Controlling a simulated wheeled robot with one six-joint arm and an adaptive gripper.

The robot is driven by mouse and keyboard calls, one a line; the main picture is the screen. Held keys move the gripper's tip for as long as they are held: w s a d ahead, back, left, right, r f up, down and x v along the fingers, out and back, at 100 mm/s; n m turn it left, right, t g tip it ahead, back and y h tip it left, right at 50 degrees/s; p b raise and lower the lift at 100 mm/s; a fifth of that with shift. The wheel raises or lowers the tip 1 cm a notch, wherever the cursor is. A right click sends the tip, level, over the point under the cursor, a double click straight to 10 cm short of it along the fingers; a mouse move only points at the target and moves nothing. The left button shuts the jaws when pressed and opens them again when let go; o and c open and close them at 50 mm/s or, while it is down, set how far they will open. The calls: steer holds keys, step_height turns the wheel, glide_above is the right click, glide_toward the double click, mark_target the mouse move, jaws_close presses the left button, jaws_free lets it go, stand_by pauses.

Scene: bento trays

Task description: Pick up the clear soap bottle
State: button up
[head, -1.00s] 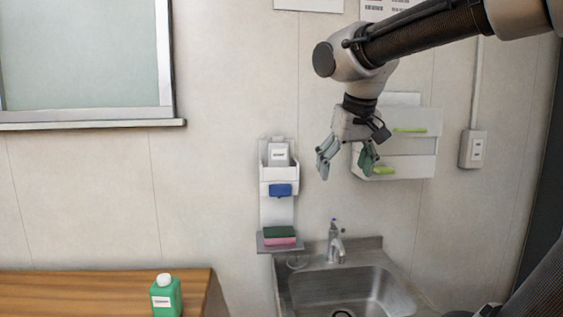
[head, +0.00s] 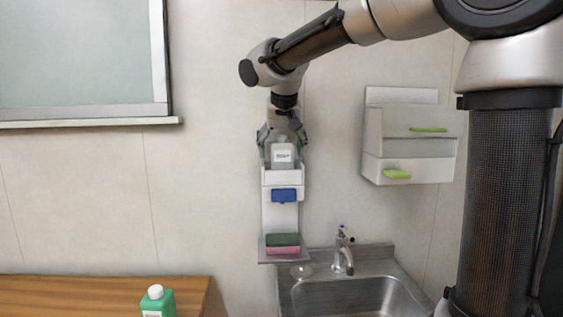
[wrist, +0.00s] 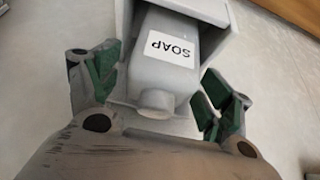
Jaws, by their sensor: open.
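The clear soap bottle (head: 282,155) stands in the top of a white wall holder, with a white label on its front. In the wrist view the bottle (wrist: 160,80) shows its SOAP label and its cap end. My gripper (head: 283,140) is right at the bottle's upper part in the head view. In the wrist view my gripper (wrist: 155,92) is open, with one green-padded finger on each side of the bottle. Both fingers look apart from the bottle. The bottle's lower part is hidden inside the holder.
The wall holder (head: 268,180) has a blue item (head: 284,195) on its front and a green and pink sponge (head: 283,243) on its lower shelf. A white wall box (head: 372,165) hangs to the right. A sink (head: 355,295) is below. A green bottle (head: 166,300) stands on the wooden counter (head: 70,295).

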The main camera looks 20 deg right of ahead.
steer(key=c, duration=1)
steer(key=shift+r, duration=0.1)
